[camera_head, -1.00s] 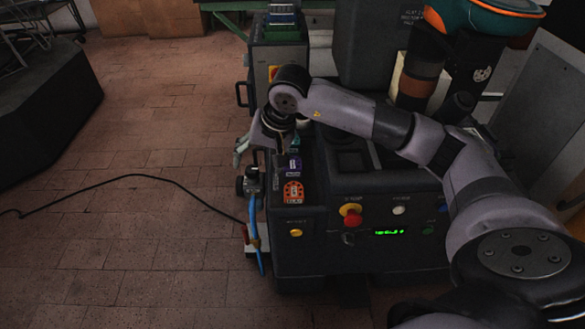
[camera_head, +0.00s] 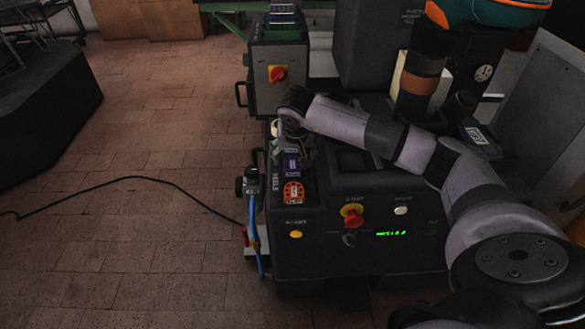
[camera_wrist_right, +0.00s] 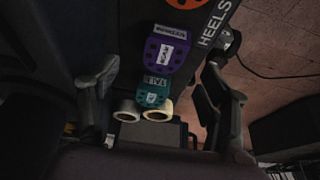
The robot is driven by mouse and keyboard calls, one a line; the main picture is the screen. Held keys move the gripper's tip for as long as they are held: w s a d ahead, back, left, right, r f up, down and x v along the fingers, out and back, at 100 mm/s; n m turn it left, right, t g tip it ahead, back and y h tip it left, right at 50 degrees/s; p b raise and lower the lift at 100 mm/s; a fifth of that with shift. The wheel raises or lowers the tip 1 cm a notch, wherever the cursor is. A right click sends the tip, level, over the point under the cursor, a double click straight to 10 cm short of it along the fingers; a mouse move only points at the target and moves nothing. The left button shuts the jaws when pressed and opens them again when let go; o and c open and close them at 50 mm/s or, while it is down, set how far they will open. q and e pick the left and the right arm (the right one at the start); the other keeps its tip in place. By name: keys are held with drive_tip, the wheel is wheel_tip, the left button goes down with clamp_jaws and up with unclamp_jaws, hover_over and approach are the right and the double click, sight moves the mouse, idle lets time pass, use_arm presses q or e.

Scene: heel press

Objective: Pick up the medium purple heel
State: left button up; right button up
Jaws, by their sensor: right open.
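The purple heel (camera_head: 291,165) lies in the heel row on top of the dark machine, between the orange heel (camera_head: 293,191) and my right gripper (camera_head: 294,152). In the right wrist view the purple heel (camera_wrist_right: 169,48) has a white label and sits ahead of the fingers. The teal heel (camera_wrist_right: 153,90) lies beside it, between my open right fingers (camera_wrist_right: 157,92). The gripper is above the row and holds nothing; I cannot tell its exact height. My left gripper is not in view.
Two cream rings (camera_wrist_right: 141,111) lie beyond the teal heel. A strip marked "HEELS" (camera_wrist_right: 214,25) runs along the row. The machine's front panel (camera_head: 372,240) has buttons and a green display. A control box with a red knob (camera_head: 277,74) stands behind. Floor is open at left.

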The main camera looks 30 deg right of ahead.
sight(292, 163)
drive_tip(key=x, duration=0.4)
drive_tip(key=shift+w+a+f+b, duration=0.15)
drive_tip(key=shift+a+f+b, duration=0.1)
drive_tip(key=shift+b, duration=0.15)
drive_tip(key=shift+w+d+f, duration=0.15)
drive_tip(key=shift+w+f, duration=0.05)
drive_tip(key=shift+f, duration=0.15)
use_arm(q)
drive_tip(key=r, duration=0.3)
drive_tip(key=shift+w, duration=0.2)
use_arm(e)
drive_tip(key=shift+c, duration=0.5)
drive_tip(key=c, duration=1.2)
